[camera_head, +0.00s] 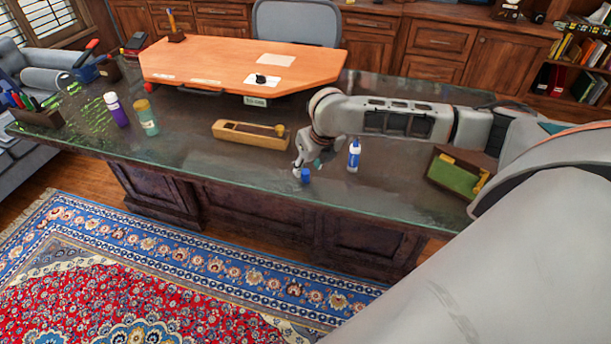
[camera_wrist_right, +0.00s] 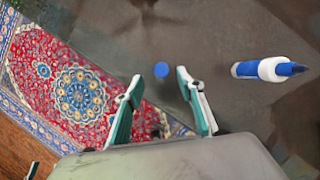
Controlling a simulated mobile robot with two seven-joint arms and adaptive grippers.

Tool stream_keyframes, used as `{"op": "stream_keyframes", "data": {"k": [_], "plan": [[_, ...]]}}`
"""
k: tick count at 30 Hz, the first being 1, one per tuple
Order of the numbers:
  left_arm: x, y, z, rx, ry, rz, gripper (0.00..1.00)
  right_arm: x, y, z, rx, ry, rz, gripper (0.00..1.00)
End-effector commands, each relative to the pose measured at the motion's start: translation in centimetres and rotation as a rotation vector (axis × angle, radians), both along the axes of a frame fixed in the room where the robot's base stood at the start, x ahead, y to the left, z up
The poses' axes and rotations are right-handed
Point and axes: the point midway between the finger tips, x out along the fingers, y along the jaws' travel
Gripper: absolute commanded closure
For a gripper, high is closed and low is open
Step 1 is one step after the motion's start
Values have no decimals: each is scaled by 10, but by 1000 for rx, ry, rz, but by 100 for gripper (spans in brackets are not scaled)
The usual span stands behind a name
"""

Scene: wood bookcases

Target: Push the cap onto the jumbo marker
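The jumbo marker (camera_head: 354,157) is white with a blue label and stands upright on the dark glass-topped desk. In the right wrist view the marker (camera_wrist_right: 265,69) is at the right, its dark blue tip bare. The blue cap (camera_head: 306,176) is near the desk's front edge, left of the marker. My right gripper (camera_head: 307,165) is by the cap, pointing down. In the right wrist view its fingers (camera_wrist_right: 160,77) are spread, with the cap (camera_wrist_right: 161,69) apart from both, in line with the gap at the fingertips. My left gripper is out of view.
A green-lined tray (camera_head: 452,178) is at the right. Purple (camera_head: 116,110) and teal (camera_head: 147,118) bottles stand at the left. The desk's front edge (camera_head: 240,187) is close to the cap.

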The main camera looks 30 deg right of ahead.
Motion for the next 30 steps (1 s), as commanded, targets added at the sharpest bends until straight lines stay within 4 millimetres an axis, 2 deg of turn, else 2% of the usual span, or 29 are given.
{"op": "stream_keyframes", "data": {"k": [4,14,26,27,30], "plan": [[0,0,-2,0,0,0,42,2,-1,-5,0,1,-1,62],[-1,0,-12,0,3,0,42,21,-5,-44,1,1,-1,62],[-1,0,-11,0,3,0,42,23,-5,-46,0,0,0,62],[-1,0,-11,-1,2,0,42,23,-5,-46,0,0,0,67],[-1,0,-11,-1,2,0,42,23,-5,-46,0,0,0,91]]}}
